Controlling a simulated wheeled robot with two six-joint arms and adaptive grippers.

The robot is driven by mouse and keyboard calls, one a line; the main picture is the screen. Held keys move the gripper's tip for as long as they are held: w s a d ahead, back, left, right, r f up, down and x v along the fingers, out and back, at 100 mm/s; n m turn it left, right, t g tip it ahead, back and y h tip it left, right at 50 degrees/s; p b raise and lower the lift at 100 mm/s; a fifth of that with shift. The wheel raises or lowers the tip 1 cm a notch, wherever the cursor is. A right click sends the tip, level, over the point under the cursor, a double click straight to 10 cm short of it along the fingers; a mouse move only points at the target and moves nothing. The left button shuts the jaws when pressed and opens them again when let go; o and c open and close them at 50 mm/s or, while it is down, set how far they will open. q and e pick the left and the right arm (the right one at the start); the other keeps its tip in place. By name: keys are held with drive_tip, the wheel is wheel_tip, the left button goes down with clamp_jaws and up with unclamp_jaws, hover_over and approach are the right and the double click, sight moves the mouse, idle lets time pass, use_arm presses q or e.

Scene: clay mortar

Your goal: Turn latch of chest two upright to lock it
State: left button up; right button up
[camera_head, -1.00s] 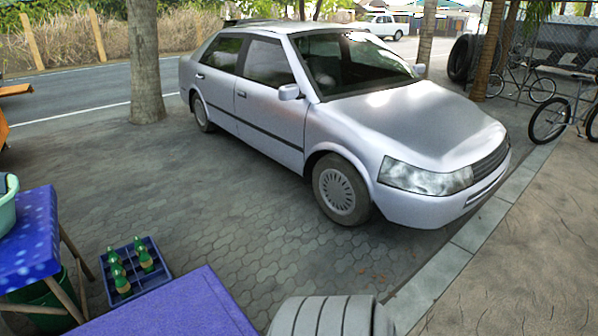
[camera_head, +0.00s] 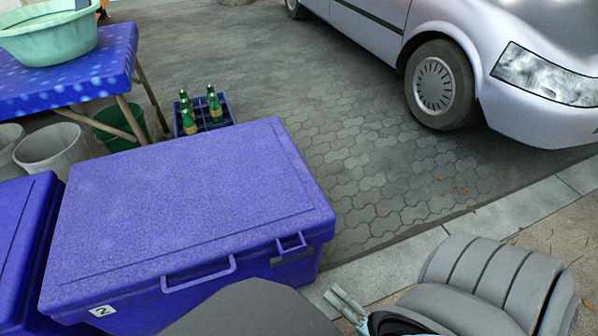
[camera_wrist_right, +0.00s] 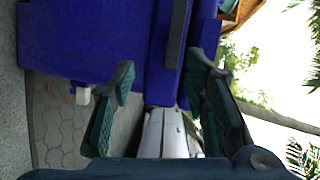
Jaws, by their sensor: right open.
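Chest two (camera_head: 180,190) is a blue lidded box with a "2" label (camera_head: 102,310) on its front, in the lower left of the head view. Its lid looks closed. A large handle (camera_head: 198,273) and a smaller blue loop (camera_head: 291,246), which looks like the latch, are on the front; I cannot tell the latch's exact angle. My right gripper (camera_head: 347,305) is at the bottom, right of the chest and apart from it. In the right wrist view my right gripper (camera_wrist_right: 163,85) is open and empty, with a blue chest (camera_wrist_right: 90,40) beyond its fingers. My left gripper is not in view.
Another blue chest (camera_head: 20,230) stands close on the left. A table with a basin (camera_head: 48,35), a bottle crate (camera_head: 205,118) and a silver car (camera_head: 400,20) are behind. Paving right of the chest is clear.

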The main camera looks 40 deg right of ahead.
sight(294, 259)
drive_tip(key=shift+m+t, duration=0.6)
drive_tip(key=w, duration=0.4)
drive_tip(key=w+b, duration=0.1)
drive_tip(key=w, duration=0.4)
drive_tip(key=w+a+r, duration=0.1)
drive_tip(key=w, duration=0.3)
drive_tip(key=shift+w+b, duration=0.4)
drive_tip(key=shift+w, duration=0.25)
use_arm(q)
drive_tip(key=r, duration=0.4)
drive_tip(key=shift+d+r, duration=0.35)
use_arm(e)
drive_tip(key=shift+c, duration=0.2)
clamp_jaws()
